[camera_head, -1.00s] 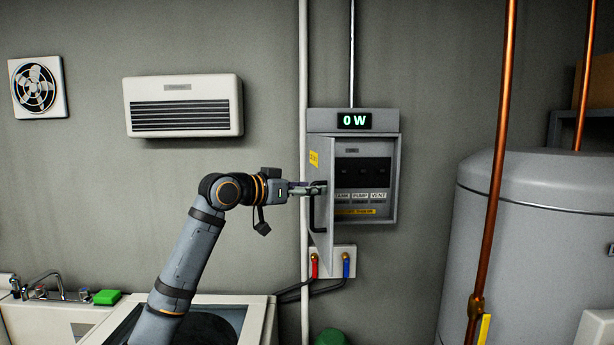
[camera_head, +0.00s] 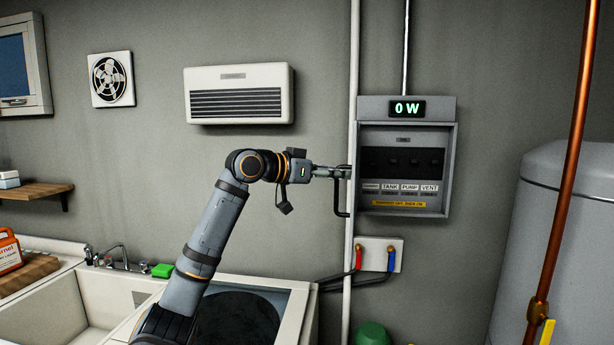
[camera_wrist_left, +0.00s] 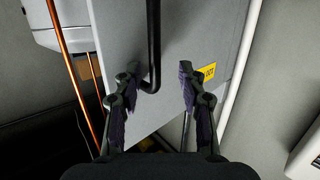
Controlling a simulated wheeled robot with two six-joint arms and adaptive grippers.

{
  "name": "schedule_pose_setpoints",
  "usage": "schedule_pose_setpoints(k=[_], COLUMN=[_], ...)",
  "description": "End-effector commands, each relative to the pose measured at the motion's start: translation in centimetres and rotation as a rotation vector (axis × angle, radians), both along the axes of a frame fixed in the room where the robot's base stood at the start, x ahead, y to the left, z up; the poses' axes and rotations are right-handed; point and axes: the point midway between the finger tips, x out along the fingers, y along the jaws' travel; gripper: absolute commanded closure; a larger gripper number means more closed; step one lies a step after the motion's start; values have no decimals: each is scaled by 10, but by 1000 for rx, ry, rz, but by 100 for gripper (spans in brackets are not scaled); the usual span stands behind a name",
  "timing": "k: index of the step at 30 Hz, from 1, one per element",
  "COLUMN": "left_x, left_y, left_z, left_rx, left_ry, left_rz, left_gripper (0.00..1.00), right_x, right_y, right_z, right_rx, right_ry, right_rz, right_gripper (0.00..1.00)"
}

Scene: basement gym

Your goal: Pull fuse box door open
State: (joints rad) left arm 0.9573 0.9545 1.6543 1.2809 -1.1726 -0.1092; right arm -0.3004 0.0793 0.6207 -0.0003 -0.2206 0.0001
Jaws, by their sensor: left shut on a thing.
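The grey fuse box (camera_head: 451,165) hangs on the wall with a "0 W" display on top. Its front is uncovered, showing a dark breaker panel and TANK, PUMP and VENT labels. The grey door (camera_wrist_left: 200,40), with a yellow label, stands swung out on the left side and looks almost edge-on in the head view. Its black handle (camera_head: 337,203) faces left; it also shows as a bar in the wrist view (camera_wrist_left: 153,40). My left gripper (camera_head: 338,172) is at the handle and shut on it, one finger on each side. My right gripper is out of view.
A white vertical pipe (camera_head: 354,60) runs just left of the box. Red and blue valves (camera_head: 375,258) sit below it. A copper pipe (camera_head: 572,170) and grey tank (camera_head: 540,240) stand right.

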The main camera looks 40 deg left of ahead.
Motion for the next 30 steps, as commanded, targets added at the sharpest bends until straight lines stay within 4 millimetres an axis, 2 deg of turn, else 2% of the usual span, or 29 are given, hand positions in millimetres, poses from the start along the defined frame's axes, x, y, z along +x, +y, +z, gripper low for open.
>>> schedule_pose_setpoints(k=[1, 21, 30], left_x=[-3, -28, -32], left_y=[6, 53, 60], left_z=[7, 8, 9], left_rx=[-4, -5, -4], left_ry=[-22, -23, -23], left_rz=[9, 6, 4], left_gripper=[67, 67, 67], right_x=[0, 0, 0], right_y=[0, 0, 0], right_z=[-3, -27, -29], right_rx=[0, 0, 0], right_ry=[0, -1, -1], right_rz=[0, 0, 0], right_gripper=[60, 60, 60])
